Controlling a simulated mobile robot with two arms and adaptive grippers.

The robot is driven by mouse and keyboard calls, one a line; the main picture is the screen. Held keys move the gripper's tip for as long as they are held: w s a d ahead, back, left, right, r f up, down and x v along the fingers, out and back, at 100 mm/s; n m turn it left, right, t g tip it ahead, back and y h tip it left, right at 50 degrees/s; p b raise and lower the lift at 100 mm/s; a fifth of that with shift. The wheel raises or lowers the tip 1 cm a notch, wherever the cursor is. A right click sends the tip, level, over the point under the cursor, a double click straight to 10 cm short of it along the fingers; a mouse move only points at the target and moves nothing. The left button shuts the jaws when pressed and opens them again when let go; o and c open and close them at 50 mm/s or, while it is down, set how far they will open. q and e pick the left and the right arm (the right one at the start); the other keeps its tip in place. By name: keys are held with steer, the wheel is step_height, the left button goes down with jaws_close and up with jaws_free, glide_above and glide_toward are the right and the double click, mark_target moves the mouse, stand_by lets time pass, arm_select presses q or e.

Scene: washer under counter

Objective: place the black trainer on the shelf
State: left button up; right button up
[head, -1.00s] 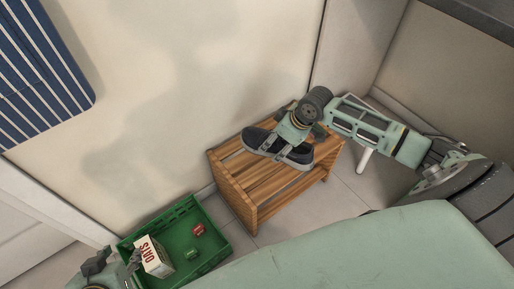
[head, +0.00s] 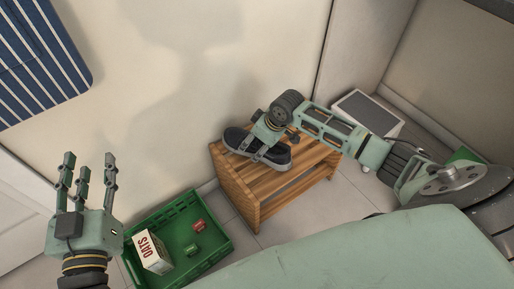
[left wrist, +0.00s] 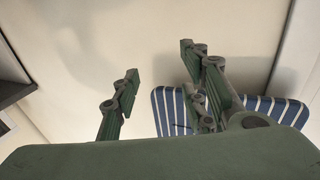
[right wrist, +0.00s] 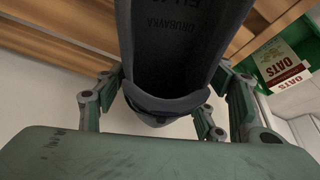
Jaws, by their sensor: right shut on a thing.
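The black trainer (head: 275,157), dark with a pale sole edge, is at the wooden slatted shelf (head: 285,185), over the left and back part of its top. I cannot tell whether it touches the slats. My right gripper (head: 262,143) is shut on the trainer from above. In the right wrist view the trainer's dark lettered sole (right wrist: 175,45) shows between the fingers, with the shelf's slats (right wrist: 60,30) behind. My left gripper (head: 88,178) is raised in front of the wall at left, fingers up, open and empty. Its spread fingers also show in the left wrist view (left wrist: 160,95).
A green crate (head: 222,240) on the floor left of the shelf holds an oats box (head: 152,252), a red item (head: 198,225) and a small green item (head: 190,249). A blue striped cloth (head: 40,50) hangs at upper left. A dark-topped pale object (head: 367,110) stands right of the shelf.

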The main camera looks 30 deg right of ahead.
step_height(320, 180, down, 2)
steer(key=shift+f+b, duration=0.2)
steer(key=shift+b, duration=0.25)
arm_select(q)
steer(key=r+t, duration=0.1)
steer(key=r, duration=0.1)
steer(key=r+t, duration=0.2)
steer(key=r, duration=0.1)
steer(key=shift+s+d+r+h, duration=0.3)
steer(key=shift+s+r+h, duration=0.05)
steer(key=shift+h, duration=0.05)
arm_select(e)
steer(key=shift+f, duration=0.1)
steer(key=o, duration=1.4)
steer(key=shift+f, duration=0.1)
